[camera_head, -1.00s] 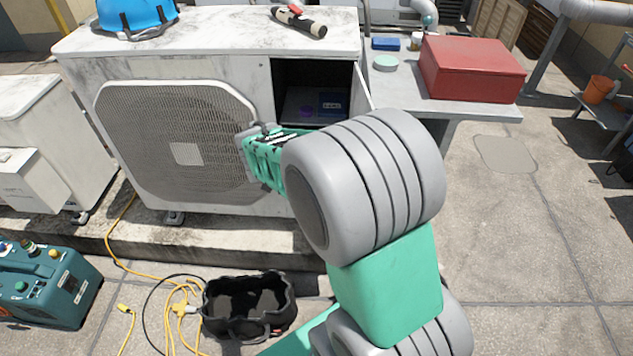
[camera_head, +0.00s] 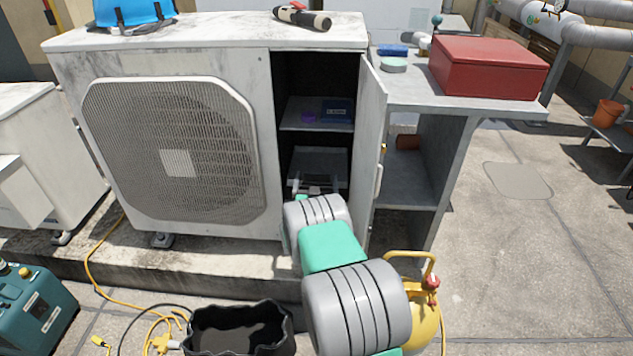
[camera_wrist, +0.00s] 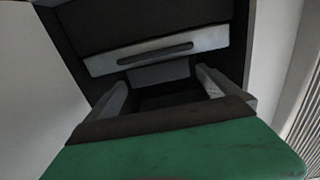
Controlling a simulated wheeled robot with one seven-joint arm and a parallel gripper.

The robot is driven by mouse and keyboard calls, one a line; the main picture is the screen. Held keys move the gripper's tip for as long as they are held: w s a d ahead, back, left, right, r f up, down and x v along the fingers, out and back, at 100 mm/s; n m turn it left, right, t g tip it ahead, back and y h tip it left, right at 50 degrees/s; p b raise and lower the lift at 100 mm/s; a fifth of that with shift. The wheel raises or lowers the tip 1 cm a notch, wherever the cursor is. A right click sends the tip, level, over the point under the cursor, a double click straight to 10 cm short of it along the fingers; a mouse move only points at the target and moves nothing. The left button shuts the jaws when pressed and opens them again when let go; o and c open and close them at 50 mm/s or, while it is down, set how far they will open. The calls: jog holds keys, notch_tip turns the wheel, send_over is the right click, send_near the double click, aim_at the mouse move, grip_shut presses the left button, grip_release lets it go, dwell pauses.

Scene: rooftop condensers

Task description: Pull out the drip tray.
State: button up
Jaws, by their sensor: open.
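The drip tray (camera_head: 320,163) is a flat grey tray low inside the open compartment of the condenser unit. In the wrist view its pale front (camera_wrist: 155,58) with a dark bar-like handle (camera_wrist: 155,53) lies straight ahead. My gripper (camera_head: 316,187) is at the compartment opening, just in front of the tray. In the wrist view my gripper (camera_wrist: 166,84) is open, its two fingers spread left and right. Nothing shows between them but the tray front beyond. Whether the fingertips touch the tray cannot be told. My arm hides the opening's lower part.
The cabinet door (camera_head: 371,150) stands open to the right of my arm. A shelf (camera_head: 300,124) above the tray bears a blue box (camera_head: 337,110) and a purple roll (camera_head: 308,117). A yellow cylinder (camera_head: 427,320) and a black bag (camera_head: 240,330) stand on the ground.

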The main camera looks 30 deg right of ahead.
jog(key=shift+w+d, duration=0.15)
jog(key=shift+w, duration=0.15)
jog(key=shift+c, duration=0.4)
